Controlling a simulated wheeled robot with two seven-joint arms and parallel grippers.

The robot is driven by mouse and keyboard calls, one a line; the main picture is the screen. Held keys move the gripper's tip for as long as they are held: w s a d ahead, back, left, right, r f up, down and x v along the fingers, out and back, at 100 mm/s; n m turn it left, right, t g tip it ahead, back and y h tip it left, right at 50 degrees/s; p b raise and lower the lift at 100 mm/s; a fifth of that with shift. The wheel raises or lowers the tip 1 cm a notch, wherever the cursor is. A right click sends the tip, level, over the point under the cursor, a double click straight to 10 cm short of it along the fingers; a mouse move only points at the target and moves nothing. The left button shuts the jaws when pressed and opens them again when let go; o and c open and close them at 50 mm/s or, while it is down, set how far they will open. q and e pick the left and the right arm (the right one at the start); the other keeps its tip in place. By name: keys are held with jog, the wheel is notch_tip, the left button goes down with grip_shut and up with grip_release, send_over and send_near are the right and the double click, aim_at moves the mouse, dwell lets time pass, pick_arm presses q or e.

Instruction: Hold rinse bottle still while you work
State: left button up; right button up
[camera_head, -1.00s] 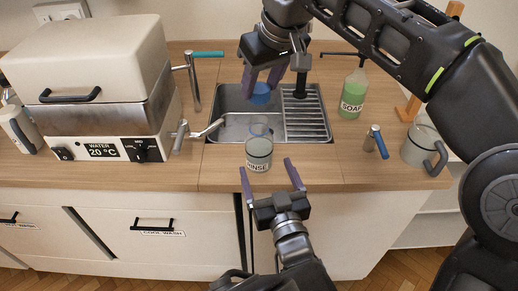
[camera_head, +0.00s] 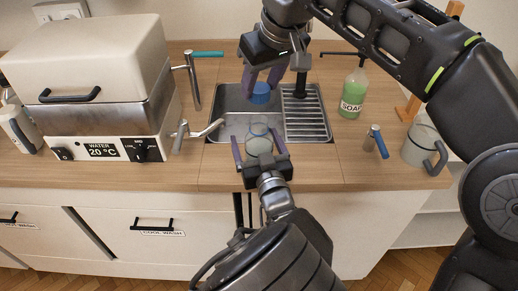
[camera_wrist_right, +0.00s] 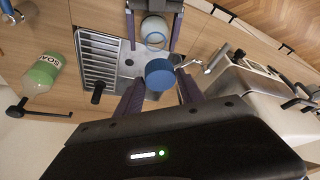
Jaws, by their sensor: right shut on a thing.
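The rinse bottle (camera_head: 259,144) stands upright near the front edge of the counter, with a clear round rim on top. Its label is hidden behind my left gripper (camera_head: 258,148). That gripper is open, one finger on each side of the bottle, with small gaps visible. The bottle (camera_wrist_right: 154,31) also shows between these fingers in the right wrist view. My right gripper (camera_head: 262,84) is shut on a blue cap (camera_head: 261,95), held above the sink behind the bottle. The cap (camera_wrist_right: 160,73) shows between the purple fingers in the right wrist view.
The sink (camera_head: 232,128) with its ribbed drainer (camera_head: 306,118) lies behind the bottle. A green soap bottle (camera_head: 353,95) and a grey jug (camera_head: 420,148) stand to the right. A water heater box (camera_head: 100,85) with a tap fills the left.

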pick_arm(q)
jog(key=shift+c, duration=0.4)
grip_shut()
dwell(0.4)
